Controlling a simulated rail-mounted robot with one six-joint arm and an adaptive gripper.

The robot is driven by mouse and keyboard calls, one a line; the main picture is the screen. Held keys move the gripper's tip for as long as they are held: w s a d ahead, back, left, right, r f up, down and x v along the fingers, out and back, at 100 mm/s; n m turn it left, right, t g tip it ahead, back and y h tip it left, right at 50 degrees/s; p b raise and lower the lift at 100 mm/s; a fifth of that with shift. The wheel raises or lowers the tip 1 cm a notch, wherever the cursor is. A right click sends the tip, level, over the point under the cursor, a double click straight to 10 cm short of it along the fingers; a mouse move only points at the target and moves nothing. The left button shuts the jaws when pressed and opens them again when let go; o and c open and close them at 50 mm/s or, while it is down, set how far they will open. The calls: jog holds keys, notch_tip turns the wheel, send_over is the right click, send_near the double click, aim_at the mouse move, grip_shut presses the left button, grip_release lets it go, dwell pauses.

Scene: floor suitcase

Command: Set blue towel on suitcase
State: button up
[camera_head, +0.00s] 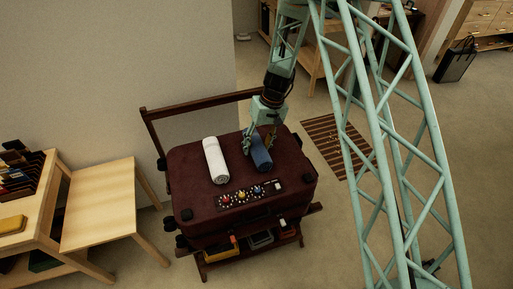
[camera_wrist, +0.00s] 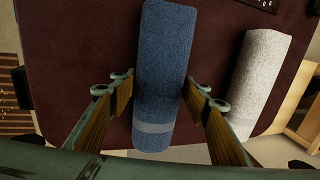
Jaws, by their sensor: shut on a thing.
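A rolled blue towel (camera_head: 261,153) lies at the top of the dark red suitcase (camera_head: 195,195), right of a rolled white towel (camera_head: 215,160). My gripper (camera_head: 259,140) is over the blue towel, pointing down. In the wrist view the blue towel (camera_wrist: 163,75) runs between the two fingers (camera_wrist: 158,100), which are closed against its sides. Its lighter band is near the bottom of that view. The white towel (camera_wrist: 260,80) lies to the right, apart from the fingers. Whether the blue towel touches the suitcase is hard to tell.
A dark strip with several small knobs (camera_head: 249,193) lies on the suitcase's front part. The suitcase rests on a wooden rack with a rail (camera_head: 200,104) behind it. A pale wooden table (camera_head: 100,200) stands left. A striped mat (camera_head: 335,145) lies on the floor to the right.

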aim_at(262, 142)
jog(key=o, duration=0.9)
jog(key=shift+r+p, duration=0.2)
jog(key=shift+p, duration=0.1)
jog(key=shift+r, duration=0.2)
jog(key=v, duration=1)
jog(key=shift+r+p, duration=0.1)
jog(key=shift+p, duration=0.3)
jog(key=shift+d+r, duration=0.2)
jog(key=shift+r, duration=0.5)
jog(key=shift+r, duration=0.15)
